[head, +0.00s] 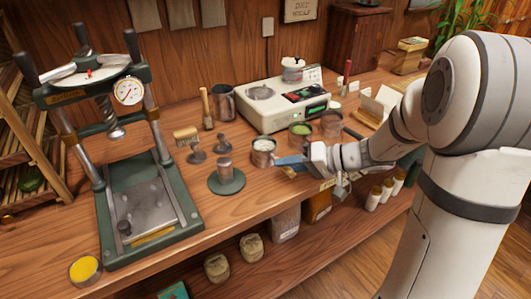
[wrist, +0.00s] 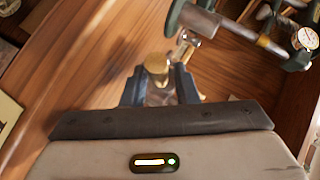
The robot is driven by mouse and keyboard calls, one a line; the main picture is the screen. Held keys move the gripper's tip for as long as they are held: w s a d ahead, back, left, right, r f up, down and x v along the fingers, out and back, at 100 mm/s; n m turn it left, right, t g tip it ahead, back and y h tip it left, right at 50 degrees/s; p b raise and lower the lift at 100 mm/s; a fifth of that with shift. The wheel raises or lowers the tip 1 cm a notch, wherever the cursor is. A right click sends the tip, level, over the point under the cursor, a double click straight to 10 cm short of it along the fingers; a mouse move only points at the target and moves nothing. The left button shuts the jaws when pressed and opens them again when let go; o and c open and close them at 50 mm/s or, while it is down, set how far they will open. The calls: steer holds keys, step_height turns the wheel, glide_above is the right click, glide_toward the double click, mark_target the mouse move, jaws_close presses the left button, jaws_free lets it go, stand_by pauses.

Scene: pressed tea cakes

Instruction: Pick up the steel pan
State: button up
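A small round steel pan (head: 263,158), pale inside, stands near the front of the wooden bench in the head view. My gripper (head: 290,161) is low over the bench's front edge, just right of this pan, pointing left. In the wrist view my gripper's (wrist: 159,80) two dark fingers are apart. A small brass-coloured round thing (wrist: 157,67) shows between or just beyond the fingertips; I cannot tell whether it is the pan. No firm contact is visible.
A white scale (head: 284,112) with a round steel plate stands behind. Similar pans with green (head: 300,133) and brown contents are to the right. A steel cylinder on a green disc (head: 227,184) and a green press (head: 150,205) with a gauge stand left.

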steer(key=shift+x, duration=0.8)
steer(key=shift+c, duration=0.4)
jaws_close()
